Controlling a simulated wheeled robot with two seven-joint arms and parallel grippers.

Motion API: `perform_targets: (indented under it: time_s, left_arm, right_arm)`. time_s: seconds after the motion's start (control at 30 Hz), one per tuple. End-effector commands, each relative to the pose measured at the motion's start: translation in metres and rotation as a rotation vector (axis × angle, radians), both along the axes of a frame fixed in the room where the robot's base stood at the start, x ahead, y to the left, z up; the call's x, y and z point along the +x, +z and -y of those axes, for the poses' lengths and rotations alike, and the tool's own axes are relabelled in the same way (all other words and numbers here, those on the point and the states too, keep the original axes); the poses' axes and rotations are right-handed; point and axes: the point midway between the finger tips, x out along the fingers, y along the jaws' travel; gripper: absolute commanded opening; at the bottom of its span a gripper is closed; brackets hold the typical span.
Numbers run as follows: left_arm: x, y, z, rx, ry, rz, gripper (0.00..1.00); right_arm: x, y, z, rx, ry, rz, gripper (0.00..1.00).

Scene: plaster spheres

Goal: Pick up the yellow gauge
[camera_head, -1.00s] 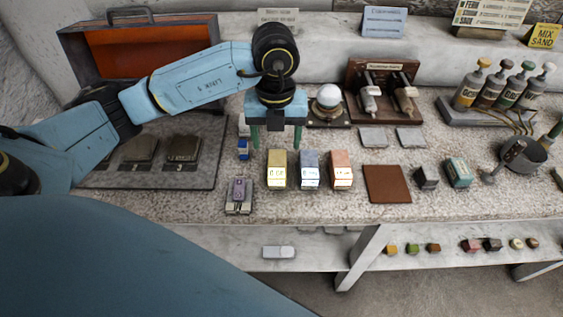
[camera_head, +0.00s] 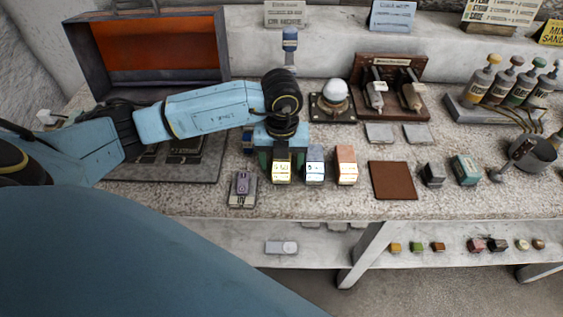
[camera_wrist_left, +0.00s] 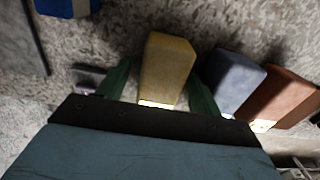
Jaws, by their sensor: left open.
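The yellow gauge (camera_head: 281,172) is a small block with a pale lit display on its front, standing on the stone bench at the left of a row of three. My left gripper (camera_head: 282,160) is open just behind and above it in the head view. In the left wrist view, the yellow gauge (camera_wrist_left: 166,70) lies between the two green fingers (camera_wrist_left: 160,78), one on each side. I cannot tell whether either finger touches it. My right gripper is not in view.
A blue-grey gauge (camera_head: 315,168) stands close on the right, with an orange-brown gauge (camera_head: 346,166) beyond it. A purple-grey device (camera_head: 242,187) sits to the left. A brown square pad (camera_head: 392,181) lies further right.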

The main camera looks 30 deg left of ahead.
Motion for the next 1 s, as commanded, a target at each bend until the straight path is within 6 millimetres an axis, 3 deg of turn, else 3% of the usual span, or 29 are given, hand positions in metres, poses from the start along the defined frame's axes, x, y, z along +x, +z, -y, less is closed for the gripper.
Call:
perform_targets:
  time_s: [0.8, 1.0]
  left_arm:
    - [0.0001, -0.0044, 0.0000, 0.000, 0.000, 0.000, 0.65]
    - [0.0000, -0.0044, -0.0001, 0.000, 0.000, 0.000, 0.39]
  right_arm:
    - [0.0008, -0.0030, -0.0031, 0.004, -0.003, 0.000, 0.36]
    - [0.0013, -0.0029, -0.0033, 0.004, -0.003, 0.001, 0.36]
